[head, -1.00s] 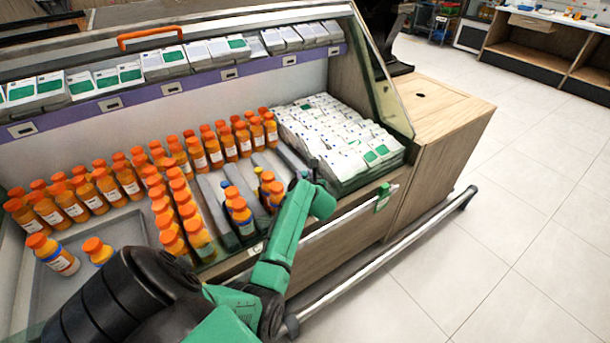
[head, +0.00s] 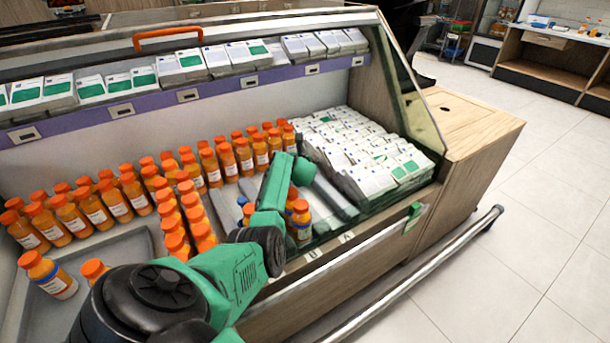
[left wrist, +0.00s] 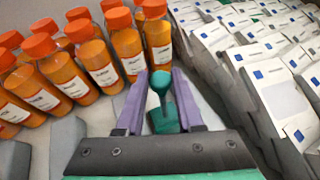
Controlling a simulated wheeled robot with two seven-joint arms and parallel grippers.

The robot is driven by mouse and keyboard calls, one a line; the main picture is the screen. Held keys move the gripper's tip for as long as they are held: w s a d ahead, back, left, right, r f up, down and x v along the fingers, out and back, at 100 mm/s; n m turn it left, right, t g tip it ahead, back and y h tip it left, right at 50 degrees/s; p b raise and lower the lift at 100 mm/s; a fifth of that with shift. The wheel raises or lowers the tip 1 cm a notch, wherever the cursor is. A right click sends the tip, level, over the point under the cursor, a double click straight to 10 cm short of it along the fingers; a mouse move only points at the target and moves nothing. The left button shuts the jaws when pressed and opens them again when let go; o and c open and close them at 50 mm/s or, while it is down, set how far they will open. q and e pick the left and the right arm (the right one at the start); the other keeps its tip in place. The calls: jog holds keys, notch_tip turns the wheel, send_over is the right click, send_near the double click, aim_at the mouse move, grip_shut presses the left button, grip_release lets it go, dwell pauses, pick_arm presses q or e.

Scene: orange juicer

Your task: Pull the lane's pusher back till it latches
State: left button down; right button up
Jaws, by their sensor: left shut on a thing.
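In the left wrist view, a green knob on a short stem (left wrist: 162,92), which looks like the pusher's handle, stands between the purple fingers of my left gripper (left wrist: 160,112). The gripper is shut on it. In the head view, my left gripper (head: 303,171) is over the lane, well behind the case's front edge, and the handle is hidden there. Orange-capped juice bottles (head: 300,221) stand at the lane's front, partly covered by my arm. The lane floor is mostly hidden. My right gripper is not in view.
Rows of orange bottles (head: 120,201) stand left of the lane. White boxes (head: 375,170) fill the right side, close beside the gripper. A grey divider (head: 335,198) runs between. A glass side panel (head: 412,100) and a front rail (head: 440,250) bound the case.

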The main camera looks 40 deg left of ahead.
pick_arm(q)
jog(key=a+b, duration=0.1)
jog(key=a, duration=0.1)
jog(key=w+a+b, duration=0.1)
jog(key=shift+a+r, duration=0.2)
jog(key=shift+a, duration=0.2)
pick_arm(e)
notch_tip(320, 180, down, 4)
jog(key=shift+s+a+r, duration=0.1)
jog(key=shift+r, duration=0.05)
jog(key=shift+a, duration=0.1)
pick_arm(q)
jog(key=c, duration=0.5)
grip_release()
jog(key=shift+a+f, duration=0.1)
jog(key=shift+a, duration=0.05)
jog(key=shift+c, duration=0.2)
jog(key=p+v, duration=0.9)
jog(key=v, duration=0.5)
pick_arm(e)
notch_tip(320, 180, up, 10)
